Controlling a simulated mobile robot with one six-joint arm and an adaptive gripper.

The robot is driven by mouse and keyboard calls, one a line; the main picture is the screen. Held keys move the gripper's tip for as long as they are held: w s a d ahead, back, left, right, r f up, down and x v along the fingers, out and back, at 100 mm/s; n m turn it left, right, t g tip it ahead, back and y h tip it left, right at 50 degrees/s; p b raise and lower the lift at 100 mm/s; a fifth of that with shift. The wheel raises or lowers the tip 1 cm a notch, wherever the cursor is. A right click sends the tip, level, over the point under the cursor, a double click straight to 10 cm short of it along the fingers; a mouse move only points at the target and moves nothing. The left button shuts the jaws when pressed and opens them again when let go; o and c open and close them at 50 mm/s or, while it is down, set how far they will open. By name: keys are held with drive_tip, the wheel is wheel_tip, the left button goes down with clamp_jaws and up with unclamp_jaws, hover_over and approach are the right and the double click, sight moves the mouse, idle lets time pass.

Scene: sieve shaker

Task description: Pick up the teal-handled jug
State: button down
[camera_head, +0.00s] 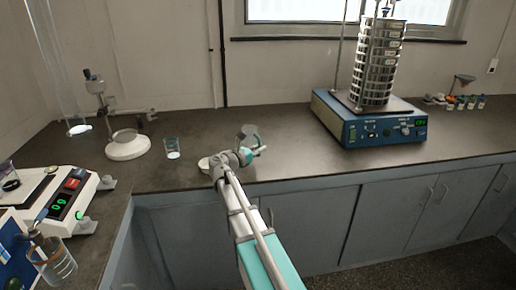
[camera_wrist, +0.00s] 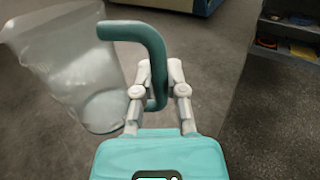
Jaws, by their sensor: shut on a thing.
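The teal-handled jug is a clear, see-through vessel (camera_wrist: 70,65) at the upper left of the wrist view. Its curved teal handle (camera_wrist: 135,31) runs between my gripper's fingers. My gripper (camera_wrist: 159,72) is shut on that handle, with a finger on each side. In the head view the jug (camera_head: 250,134) is small and partly hidden behind my gripper (camera_head: 248,154), near the front edge of the counter. I cannot tell whether its base touches the counter.
A glass beaker (camera_head: 172,148) stands left of the jug, beside a white-based stand (camera_head: 128,146). The blue sieve shaker (camera_head: 367,122) with its stack of sieves (camera_head: 378,62) stands to the right. A balance (camera_head: 62,202) is at the left. The counter (camera_head: 300,150) between jug and shaker is clear.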

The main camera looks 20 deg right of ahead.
drive_tip(key=s+a+r+p, duration=0.3)
drive_tip(key=s+r+p, duration=0.5)
drive_tip(key=s, duration=0.4)
drive_tip(key=shift+s+r, duration=0.15)
drive_tip(key=shift+r, duration=0.15)
idle(0.7)
drive_tip(key=shift+s, duration=0.15)
idle(2.0)
drive_tip(key=shift+w, duration=0.2)
